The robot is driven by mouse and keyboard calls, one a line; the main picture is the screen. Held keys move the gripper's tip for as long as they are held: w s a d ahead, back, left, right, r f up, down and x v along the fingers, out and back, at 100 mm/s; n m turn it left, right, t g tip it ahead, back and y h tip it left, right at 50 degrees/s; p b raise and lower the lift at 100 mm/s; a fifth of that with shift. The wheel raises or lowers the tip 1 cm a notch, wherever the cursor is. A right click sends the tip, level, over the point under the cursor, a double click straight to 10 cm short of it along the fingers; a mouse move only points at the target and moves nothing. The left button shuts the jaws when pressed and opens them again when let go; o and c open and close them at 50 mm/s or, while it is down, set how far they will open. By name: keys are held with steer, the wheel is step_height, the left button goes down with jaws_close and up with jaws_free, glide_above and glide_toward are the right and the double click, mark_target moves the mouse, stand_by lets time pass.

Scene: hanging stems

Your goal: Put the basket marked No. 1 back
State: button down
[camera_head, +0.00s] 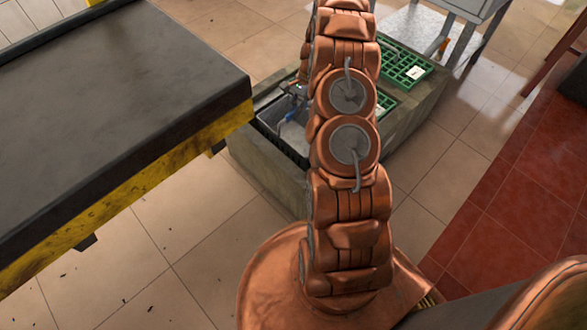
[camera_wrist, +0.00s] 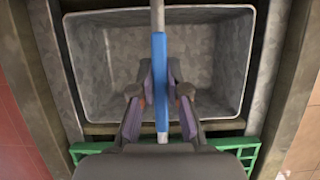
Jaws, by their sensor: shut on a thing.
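A grey basket (camera_wrist: 88,75) with an open, empty-looking inside fills the middle of the wrist view. A thin bar with a blue grip (camera_wrist: 160,60) runs across it, like a handle. My gripper (camera_wrist: 160,90) is shut on the blue grip, one finger on each side. In the head view the grey basket (camera_head: 293,135) sits in the left part of a long stone-like trough (camera_head: 262,168), partly hidden behind my arm. No number on this basket is readable. The gripper itself is mostly hidden by my arm in the head view.
Green grids (camera_head: 400,68) with small white labels lie in the trough's far right part; the labels are unreadable. A dark-topped table with a yellow edge (camera_head: 130,165) stands at left. A grey metal stand (camera_head: 450,20) is behind. Tiled floor is open in front.

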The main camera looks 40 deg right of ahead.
steer(key=b, duration=0.4)
glide_above(295, 143)
step_height(295, 143, down, 5)
step_height(295, 143, down, 10)
steer(key=b, duration=0.3)
steer(key=c, duration=1.2)
jaws_free()
steer(key=shift+f, duration=0.1)
steer(key=p+v, duration=0.4)
steer(key=v, duration=0.8)
